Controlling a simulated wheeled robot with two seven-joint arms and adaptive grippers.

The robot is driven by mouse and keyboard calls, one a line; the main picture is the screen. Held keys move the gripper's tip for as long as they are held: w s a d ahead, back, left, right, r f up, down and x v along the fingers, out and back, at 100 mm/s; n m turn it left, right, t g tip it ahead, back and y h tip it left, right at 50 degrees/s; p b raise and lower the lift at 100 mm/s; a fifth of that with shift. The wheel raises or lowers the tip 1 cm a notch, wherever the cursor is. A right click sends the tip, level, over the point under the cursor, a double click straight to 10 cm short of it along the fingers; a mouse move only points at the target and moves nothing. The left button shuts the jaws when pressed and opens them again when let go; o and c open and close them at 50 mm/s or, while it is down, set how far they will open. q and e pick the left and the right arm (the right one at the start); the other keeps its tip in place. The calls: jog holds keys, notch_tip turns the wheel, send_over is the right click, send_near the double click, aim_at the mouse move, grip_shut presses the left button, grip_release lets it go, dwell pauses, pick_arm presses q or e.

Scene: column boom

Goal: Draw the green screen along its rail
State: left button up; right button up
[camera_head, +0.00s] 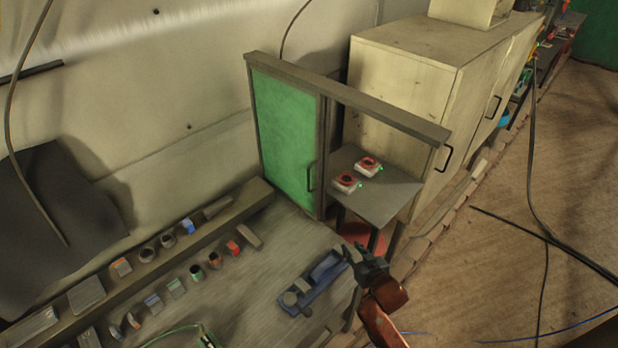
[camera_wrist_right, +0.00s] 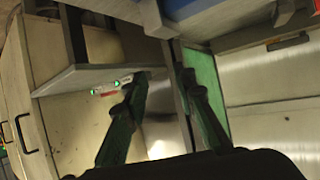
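The green screen (camera_head: 285,135) stands upright in a dark frame at the left end of its rail (camera_head: 345,95). A dark vertical handle (camera_head: 311,178) is on its right edge. The opening to the right of the screen is uncovered. My right gripper (camera_head: 362,254) is in front of the opening, below and right of the handle, and apart from the screen. In the right wrist view my right gripper (camera_wrist_right: 166,84) has its fingers spread with nothing held between them. Part of the green screen (camera_wrist_right: 203,68) shows behind the right finger there. My left gripper is in neither view.
A small grey table (camera_head: 385,198) with two red-and-white devices (camera_head: 358,174) stands by the opening. A workbench (camera_head: 250,265) with a blue plane-like tool (camera_head: 318,280) and several small items lies in front. Beige cabinets (camera_head: 410,95) stand behind. Floor at right has loose cables.

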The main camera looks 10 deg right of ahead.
aim_at(309, 178)
jog(key=w+a+r+n+t+y, duration=0.2)
jog(key=w+a+r+y, duration=0.15)
jog(key=w+r, duration=0.4)
jog(key=w+a+r+n+t+y, duration=0.1)
jog(key=w+a+r+t+y, duration=0.1)
jog(key=w+a+r, duration=0.45)
jog(key=shift+w+a+r+p, duration=0.1)
jog(key=shift+w+a+r, duration=0.15)
jog(key=shift+w, duration=1)
jog(key=shift+w+a+r+p, duration=0.15)
jog(key=shift+w+r, duration=0.25)
jog(key=shift+w, duration=0.85)
jog(key=shift+w+a+r+p, duration=0.15)
jog(key=shift+w+r, duration=0.15)
jog(key=shift+w, duration=0.95)
jog(key=shift+c, duration=0.4)
grip_shut()
jog(key=shift+d, duration=0.1)
